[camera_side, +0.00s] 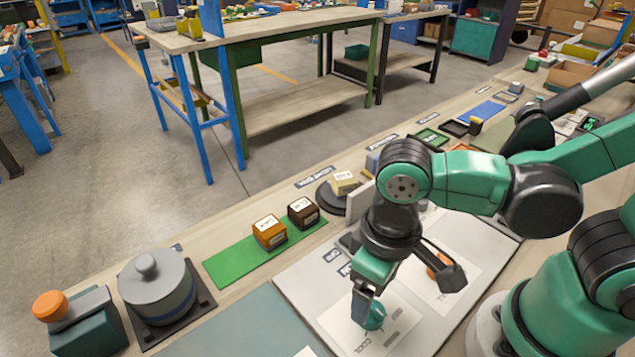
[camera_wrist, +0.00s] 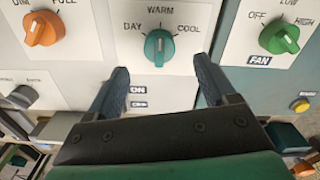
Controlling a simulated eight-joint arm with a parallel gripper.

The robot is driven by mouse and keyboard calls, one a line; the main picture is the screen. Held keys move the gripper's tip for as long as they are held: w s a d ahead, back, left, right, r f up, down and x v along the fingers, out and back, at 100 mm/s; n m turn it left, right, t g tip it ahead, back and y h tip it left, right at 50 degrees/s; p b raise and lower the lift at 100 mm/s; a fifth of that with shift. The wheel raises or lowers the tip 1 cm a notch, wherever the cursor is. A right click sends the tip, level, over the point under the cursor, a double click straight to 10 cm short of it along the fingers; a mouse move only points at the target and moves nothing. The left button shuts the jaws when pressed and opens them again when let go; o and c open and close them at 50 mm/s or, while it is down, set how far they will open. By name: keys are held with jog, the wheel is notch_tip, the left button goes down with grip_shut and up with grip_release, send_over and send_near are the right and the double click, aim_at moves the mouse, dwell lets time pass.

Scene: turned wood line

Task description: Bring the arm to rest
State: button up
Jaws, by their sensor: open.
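My gripper (camera_side: 408,287) hangs low over the light control panel (camera_side: 300,283) in the side view, its fingers spread and nothing between them. In the wrist view my gripper (camera_wrist: 160,72) also shows open, with a clear gap below the teal knob (camera_wrist: 159,47). That knob sits among the labels DAY, WARM and COOL, its mark roughly toward WARM. An orange knob (camera_wrist: 43,32) is at the left and a green knob (camera_wrist: 278,38) marked FAN at the right. In the side view, the teal knob (camera_side: 374,314) is beside one finger; whether they touch is unclear.
A grey lidded pot (camera_side: 158,289) stands front left. Trays and boxes line the bench behind my arm.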

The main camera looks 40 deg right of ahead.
jog(key=shift+r, duration=0.45)
jog(key=w+d+r+m+t, duration=0.2)
jog(key=w+d+r+t, duration=0.4)
jog(key=w+d, duration=0.3)
jog(key=shift+d+r+m+t, duration=0.3)
jog(key=shift+d+t, duration=0.3)
jog(key=shift+d, duration=0.45)
